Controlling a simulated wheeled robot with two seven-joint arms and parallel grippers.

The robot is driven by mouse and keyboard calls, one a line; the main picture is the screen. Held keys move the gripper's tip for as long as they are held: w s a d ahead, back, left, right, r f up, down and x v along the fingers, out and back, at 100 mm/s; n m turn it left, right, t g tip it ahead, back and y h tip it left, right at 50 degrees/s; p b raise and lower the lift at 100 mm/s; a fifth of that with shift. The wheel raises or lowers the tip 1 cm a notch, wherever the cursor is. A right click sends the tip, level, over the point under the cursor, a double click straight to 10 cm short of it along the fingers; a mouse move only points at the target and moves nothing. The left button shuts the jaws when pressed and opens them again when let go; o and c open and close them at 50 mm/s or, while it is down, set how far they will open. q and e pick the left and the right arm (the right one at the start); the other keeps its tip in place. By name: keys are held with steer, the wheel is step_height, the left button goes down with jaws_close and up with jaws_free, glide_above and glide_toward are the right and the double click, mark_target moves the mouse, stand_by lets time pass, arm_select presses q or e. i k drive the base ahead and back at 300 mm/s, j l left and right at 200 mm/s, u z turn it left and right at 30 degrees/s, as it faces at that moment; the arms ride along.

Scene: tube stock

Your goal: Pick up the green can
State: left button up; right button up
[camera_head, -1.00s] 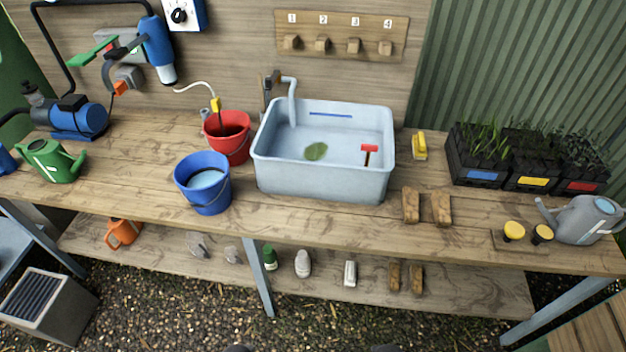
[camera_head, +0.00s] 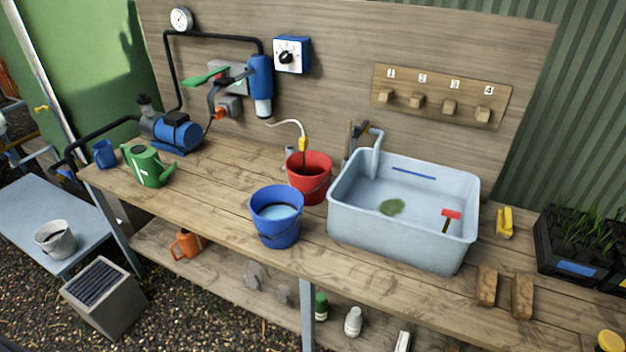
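The green can (camera_head: 147,166) is a green watering can with a spout and handle. It stands upright on the left part of the wooden workbench (camera_head: 225,190), between a small blue cup (camera_head: 104,153) and the blue pump (camera_head: 178,133). Nothing covers it. Neither of my grippers shows in the head view, so I cannot see whether they are open or shut.
A blue bucket (camera_head: 277,218) with water and a red bucket (camera_head: 309,178) stand right of the can. A grey sink (camera_head: 345,220) is further right. An orange can (camera_head: 187,244) sits on the lower shelf. A low bluish table (camera_head: 88,222) stands at left.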

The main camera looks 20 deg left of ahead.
mark_target(146, 163)
steer(key=u, duration=1.6)
